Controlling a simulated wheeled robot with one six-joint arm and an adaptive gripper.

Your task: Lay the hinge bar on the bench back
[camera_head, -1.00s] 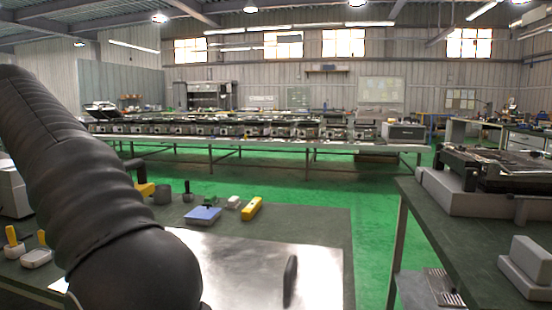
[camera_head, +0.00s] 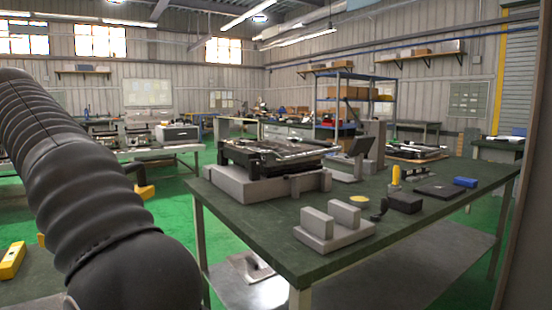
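My gripper is not in view; only my dark ribbed arm shows along the left side. I cannot pick out the hinge bar for certain. The dark green bench (camera_head: 240,208) stands at centre and right. A black flat frame-like device (camera_head: 275,154) rests on a grey block (camera_head: 236,182) at the bench's left end. A grey stand with two upright blocks (camera_head: 334,227) sits near its front edge.
A black box (camera_head: 405,203), a dark flat plate (camera_head: 438,191), a blue block (camera_head: 465,182) and a yellow cylinder (camera_head: 396,175) stand on the bench. A lower shelf (camera_head: 400,268) lies beneath. Green floor (camera_head: 180,215) is open left of the bench. A yellow block (camera_head: 12,261) lies at far left.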

